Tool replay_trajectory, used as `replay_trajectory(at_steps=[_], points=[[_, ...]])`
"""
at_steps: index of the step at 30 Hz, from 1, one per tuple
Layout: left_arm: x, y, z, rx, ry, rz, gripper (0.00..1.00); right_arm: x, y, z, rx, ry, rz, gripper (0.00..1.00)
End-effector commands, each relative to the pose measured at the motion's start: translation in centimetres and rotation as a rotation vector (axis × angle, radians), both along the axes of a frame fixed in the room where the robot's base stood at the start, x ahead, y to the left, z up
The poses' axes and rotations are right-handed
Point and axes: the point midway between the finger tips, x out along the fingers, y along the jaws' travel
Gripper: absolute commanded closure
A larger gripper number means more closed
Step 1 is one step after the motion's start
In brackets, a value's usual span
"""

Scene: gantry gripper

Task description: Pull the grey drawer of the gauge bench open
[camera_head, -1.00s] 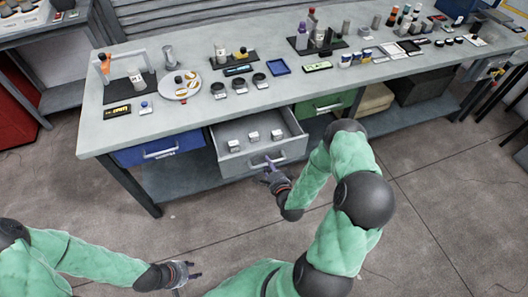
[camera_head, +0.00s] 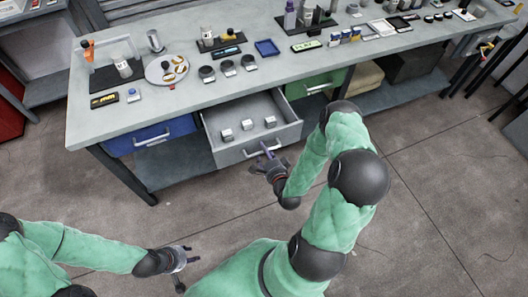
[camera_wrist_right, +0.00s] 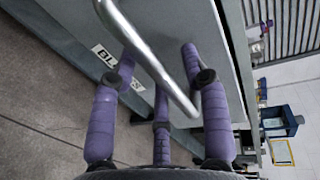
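The grey drawer (camera_head: 236,151) of the gauge bench (camera_head: 135,117) stands well out, with three small pale blocks inside. My right gripper (camera_head: 267,154) is at the bar handle on its front. Part of a black-lettered label (camera_wrist_right: 108,57) shows on the drawer front. My left gripper (camera_head: 186,262) is open and empty over the floor at the lower left.
A blue drawer (camera_head: 125,142) left of the grey one and a green drawer (camera_head: 318,83) right of it are shut. Gauges, a round plate (camera_head: 155,78) and trays stand on the bench top. The floor (camera_head: 430,180) in front is clear.

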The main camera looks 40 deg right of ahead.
Motion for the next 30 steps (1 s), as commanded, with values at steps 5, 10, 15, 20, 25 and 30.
replay_trajectory(at_steps=[5,10,15,20,25,30], points=[[0.0,0.0,0.0,0.000,0.000,0.000,0.60,-0.1,0.0,0.0,0.000,0.000,0.000,0.54],[0.0,0.0,0.0,0.000,0.000,0.000,0.60,-1.5,0.3,0.2,0.001,0.002,-0.001,0.54],[0.0,0.0,0.0,0.000,0.000,0.000,0.60,-4.6,1.0,0.8,0.002,0.004,-0.004,0.54],[0.0,0.0,0.0,0.000,0.000,0.000,0.60,-7.5,1.6,1.4,0.002,0.004,-0.004,0.54],[0.0,0.0,0.0,0.000,0.000,0.000,0.60,-9.7,2.2,1.9,0.002,0.003,-0.004,0.54],[0.0,0.0,0.0,0.000,0.000,0.000,0.60,-10.9,2.5,2.2,0.001,0.002,-0.002,0.54]])
